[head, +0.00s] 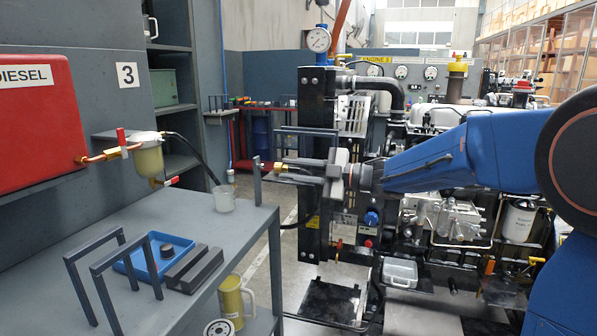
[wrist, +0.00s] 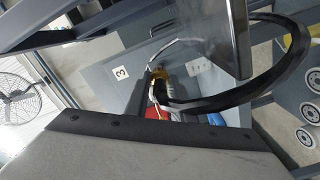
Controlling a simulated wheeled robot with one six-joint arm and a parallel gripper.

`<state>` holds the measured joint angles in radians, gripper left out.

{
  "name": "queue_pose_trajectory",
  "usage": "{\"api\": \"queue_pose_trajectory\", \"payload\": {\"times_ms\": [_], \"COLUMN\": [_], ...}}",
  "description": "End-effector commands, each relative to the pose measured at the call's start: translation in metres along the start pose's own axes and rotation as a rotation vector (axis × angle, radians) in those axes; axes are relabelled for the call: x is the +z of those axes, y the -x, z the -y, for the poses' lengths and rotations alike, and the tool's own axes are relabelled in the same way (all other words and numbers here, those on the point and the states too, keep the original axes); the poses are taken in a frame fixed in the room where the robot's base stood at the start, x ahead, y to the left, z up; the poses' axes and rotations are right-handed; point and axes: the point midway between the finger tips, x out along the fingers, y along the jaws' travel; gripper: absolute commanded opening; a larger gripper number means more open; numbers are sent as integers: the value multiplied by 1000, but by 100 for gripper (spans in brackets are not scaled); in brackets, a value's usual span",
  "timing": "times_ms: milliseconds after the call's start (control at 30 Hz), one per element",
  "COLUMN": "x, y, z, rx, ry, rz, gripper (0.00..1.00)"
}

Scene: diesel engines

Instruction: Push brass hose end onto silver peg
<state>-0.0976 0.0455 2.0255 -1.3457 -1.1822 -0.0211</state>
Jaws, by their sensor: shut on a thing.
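My gripper (head: 294,172) points left, out past the table's right edge, in front of the engine. It is shut on the hose's end part, with the brass hose end (head: 279,168) showing at the fingertips. In the head view the black hose (head: 203,158) runs down from the fuel filter behind the table. In the wrist view the hose (wrist: 297,62) makes a wide loop and passes behind a metal finger (wrist: 240,35), which hides the brass end.
A grey upright post (head: 257,181) stands at the table's edge, just left of the brass end. The table (head: 214,232) also holds a blue tray (head: 126,267) and dark frames. The filter (head: 148,160) hangs beside a red diesel tank (head: 36,115).

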Motion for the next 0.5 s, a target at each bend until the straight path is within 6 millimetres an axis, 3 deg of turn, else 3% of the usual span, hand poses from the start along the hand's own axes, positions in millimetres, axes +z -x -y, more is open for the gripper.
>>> {"api": "queue_pose_trajectory", "payload": {"times_ms": [500], "x": [0], "y": [-34], "z": [0], "rx": [0], "ry": [0], "rz": [-2], "gripper": [0]}}
